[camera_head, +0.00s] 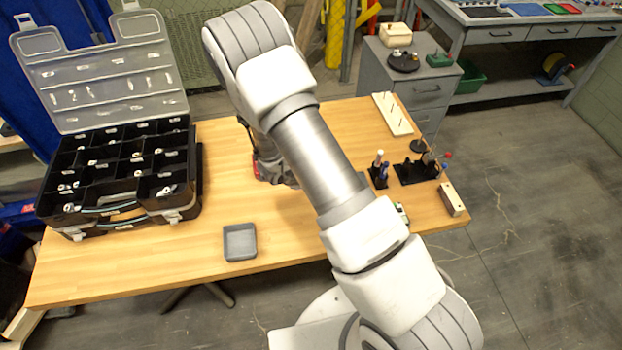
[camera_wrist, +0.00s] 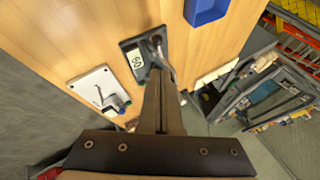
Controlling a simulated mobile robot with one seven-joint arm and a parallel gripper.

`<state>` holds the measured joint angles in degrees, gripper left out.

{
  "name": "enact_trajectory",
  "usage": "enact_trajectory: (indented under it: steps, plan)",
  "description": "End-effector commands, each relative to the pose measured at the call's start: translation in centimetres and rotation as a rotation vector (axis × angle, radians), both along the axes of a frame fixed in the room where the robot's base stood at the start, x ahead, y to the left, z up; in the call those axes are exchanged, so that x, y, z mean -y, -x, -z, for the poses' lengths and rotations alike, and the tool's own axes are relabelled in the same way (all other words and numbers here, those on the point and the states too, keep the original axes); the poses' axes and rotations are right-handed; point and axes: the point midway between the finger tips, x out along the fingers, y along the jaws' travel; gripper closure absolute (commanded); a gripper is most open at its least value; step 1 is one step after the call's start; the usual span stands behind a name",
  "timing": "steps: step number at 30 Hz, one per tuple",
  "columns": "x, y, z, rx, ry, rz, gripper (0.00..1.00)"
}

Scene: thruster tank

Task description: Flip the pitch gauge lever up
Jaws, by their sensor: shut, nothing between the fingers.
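In the wrist view, a dark grey plate (camera_wrist: 131,47) on the wooden surface carries a small pale label with dark characters and a metal lever (camera_wrist: 158,48). It looks like the gauge, but I cannot read the name. My gripper (camera_wrist: 161,76) is shut and empty, its fingers pointing at the plate's lower edge. The fingers overlap the lower end of the lever in the picture; I cannot tell whether they touch it. In the head view my arm hides the plate and most of the gripper.
A white plate (camera_wrist: 88,79) with a thin lever and a dark-green part sits left of the fingers. A blue bin (camera_wrist: 206,10) is at the top. On the table (camera_head: 150,270) are a black organizer case (camera_head: 120,170), a grey tray (camera_head: 239,243) and black holders (camera_head: 415,172) at right.

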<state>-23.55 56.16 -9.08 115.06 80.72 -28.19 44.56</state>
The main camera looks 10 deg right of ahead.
Motion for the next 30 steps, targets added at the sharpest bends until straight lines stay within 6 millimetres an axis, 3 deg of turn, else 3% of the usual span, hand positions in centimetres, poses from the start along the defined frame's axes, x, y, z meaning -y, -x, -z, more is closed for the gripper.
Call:
enact_trajectory:
  steps: [4,9,15,21,30]
  plan:
    - [0.7,-0.2,-1.0,0.001,0.0,0.002,1.0]
    - [-2.9,1.5,-3.5,0.003,-0.002,-0.003,1.0]
    - [-5.4,3.0,-5.5,0.003,-0.001,-0.001,1.0]
    - [-6.5,3.6,-6.4,0.002,0.0,0.001,1.0]
    - [-6.7,3.7,-6.5,0.0,0.0,0.001,1.0]
